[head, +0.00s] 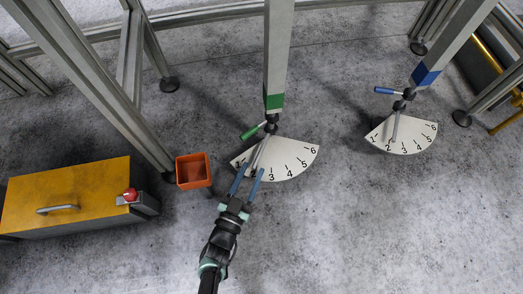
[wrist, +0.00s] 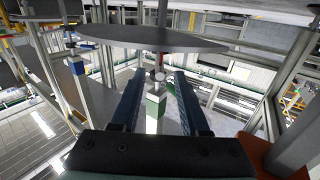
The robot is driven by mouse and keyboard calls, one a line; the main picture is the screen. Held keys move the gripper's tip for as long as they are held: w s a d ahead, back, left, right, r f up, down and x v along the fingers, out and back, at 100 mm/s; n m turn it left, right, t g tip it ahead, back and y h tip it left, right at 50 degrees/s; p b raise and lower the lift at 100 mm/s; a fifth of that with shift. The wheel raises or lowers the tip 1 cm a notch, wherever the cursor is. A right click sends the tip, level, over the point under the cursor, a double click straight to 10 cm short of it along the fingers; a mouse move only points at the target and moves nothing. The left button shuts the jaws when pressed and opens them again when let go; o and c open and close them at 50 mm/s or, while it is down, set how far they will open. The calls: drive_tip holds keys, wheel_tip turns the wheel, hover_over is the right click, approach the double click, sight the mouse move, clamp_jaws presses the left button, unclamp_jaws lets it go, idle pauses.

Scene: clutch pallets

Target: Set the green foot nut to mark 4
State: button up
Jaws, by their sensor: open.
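The green foot nut (head: 270,128) sits at the bottom of the post with the green band (head: 274,101). Its green-handled lever (head: 252,132) sticks out to the left. A white fan-shaped dial (head: 292,153) lies under it, with 3 to 6 readable. A grey pointer (head: 263,152) runs down-left over the dial, short of 3; the low marks are partly covered by my gripper. My gripper (head: 252,169) is open and empty over the dial's lower left edge. In the wrist view, the nut (wrist: 158,78) and green handle (wrist: 170,88) appear between my open fingers (wrist: 159,74).
A second post with a blue band (head: 425,75) has its own dial (head: 408,145) and blue lever (head: 384,90) at the right. An orange bin (head: 193,171) and a yellow cabinet (head: 70,195) stand left. Floor right of my arm is clear.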

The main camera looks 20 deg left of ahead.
sight(261, 149)
drive_tip(key=w+b, duration=0.1)
drive_tip(key=w, duration=0.1)
drive_tip(key=w+b, duration=0.1)
drive_tip(key=w, duration=0.1)
drive_tip(key=w+b, duration=0.1)
drive_tip(key=w, duration=0.1)
drive_tip(key=shift+w+f+b, duration=0.25)
drive_tip(key=shift+b, duration=0.15)
drive_tip(key=shift+w+r+b, duration=0.25)
drive_tip(key=shift+w+b, duration=0.15)
drive_tip(key=shift+w, duration=0.35)
clamp_jaws()
idle(0.4)
